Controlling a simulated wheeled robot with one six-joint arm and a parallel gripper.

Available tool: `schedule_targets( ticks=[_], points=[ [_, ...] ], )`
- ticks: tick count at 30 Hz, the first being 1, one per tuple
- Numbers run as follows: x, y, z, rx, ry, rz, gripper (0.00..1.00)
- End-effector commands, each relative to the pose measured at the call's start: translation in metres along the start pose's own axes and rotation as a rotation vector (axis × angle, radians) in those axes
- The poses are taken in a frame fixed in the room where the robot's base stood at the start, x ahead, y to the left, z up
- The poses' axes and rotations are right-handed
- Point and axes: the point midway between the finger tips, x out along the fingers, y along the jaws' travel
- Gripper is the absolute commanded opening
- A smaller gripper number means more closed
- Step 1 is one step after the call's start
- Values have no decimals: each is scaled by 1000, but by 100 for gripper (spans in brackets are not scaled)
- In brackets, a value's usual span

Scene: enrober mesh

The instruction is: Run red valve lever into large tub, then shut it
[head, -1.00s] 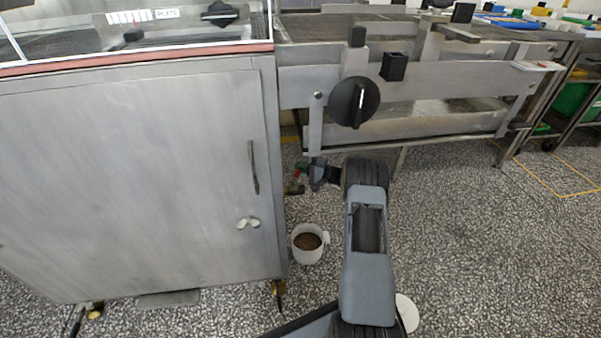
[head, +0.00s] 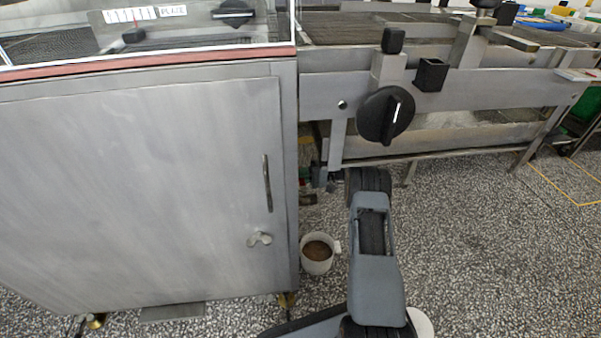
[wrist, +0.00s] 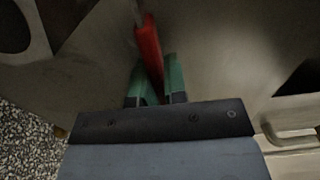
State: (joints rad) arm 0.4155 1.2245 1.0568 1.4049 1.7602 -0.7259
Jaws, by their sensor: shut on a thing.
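The red valve lever (wrist: 150,48) shows in the wrist view, running down between the green fingers of my gripper (wrist: 158,82). My gripper is shut on the lever. In the head view my gripper (head: 322,178) is at the right edge of the steel cabinet, below the conveyor frame; the lever and valve are too small and dark there to read the lever's angle. A white tub (head: 306,262) with brown content stands on the floor below and slightly left of the gripper. I cannot see any stream falling into it.
The steel cabinet (head: 140,190) with a handle fills the left. The conveyor frame (head: 450,88) with a black knob (head: 385,116) spans above my arm. A white round thing (head: 424,322) is partly hidden behind my arm. Speckled floor is open at right.

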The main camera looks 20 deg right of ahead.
Motion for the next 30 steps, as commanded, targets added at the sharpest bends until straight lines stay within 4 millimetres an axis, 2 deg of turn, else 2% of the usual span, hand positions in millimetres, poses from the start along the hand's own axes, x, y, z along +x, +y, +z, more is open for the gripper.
schedule_targets(
  ticks=[11, 12, 19, 27, 30],
  points=[
    [3, 1, 2, 1, -11, 0, 0],
    [3, 1, 2, 1, -11, 0, 15],
    [-2, 0, 1, 0, -2, 0, 37],
    [-3, 0, 1, 0, 0, 0, 38],
    [-10, -1, 0, -1, 0, 0, 38]
  ],
)
